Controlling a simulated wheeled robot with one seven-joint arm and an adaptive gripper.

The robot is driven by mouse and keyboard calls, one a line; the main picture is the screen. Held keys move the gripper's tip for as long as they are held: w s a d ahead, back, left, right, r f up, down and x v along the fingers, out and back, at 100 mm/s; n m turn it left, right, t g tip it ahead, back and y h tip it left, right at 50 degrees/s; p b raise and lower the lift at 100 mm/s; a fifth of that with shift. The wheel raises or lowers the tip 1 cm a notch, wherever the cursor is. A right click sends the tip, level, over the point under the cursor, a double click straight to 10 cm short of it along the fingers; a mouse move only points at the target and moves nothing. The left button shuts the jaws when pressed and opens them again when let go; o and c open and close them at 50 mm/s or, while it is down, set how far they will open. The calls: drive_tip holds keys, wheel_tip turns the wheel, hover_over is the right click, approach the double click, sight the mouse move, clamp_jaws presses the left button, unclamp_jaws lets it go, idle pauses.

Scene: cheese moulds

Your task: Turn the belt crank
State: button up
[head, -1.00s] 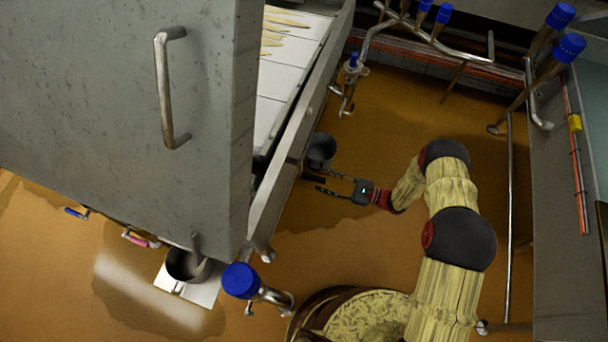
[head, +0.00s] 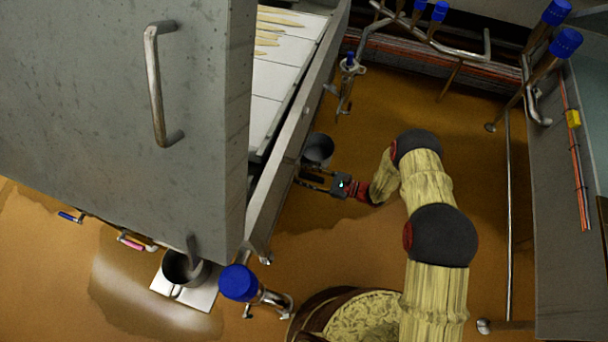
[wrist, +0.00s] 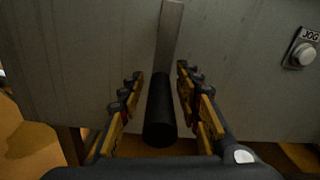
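The belt crank has a black cylindrical handle (wrist: 160,112) and a flat metal arm (wrist: 170,32) rising from it against a grey panel in the wrist view. My gripper (wrist: 161,100) has its fingers spread, one on each side of the handle, with a visible gap on both sides. In the head view my gripper (head: 312,180) is at the side of the belt machine, below a grey cup-like part (head: 318,149). The crank is small there and partly hidden by my fingers.
A round JOG button (wrist: 304,54) is on the panel to the right of the crank. The white-topped belt (head: 285,75) runs along the machine behind its metal side rail (head: 290,140). A tub of pale curds (head: 362,318) stands on the floor below my arm.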

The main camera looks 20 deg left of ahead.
drive_tip(key=shift+s+f, duration=0.1)
clamp_jaws()
idle(0.5)
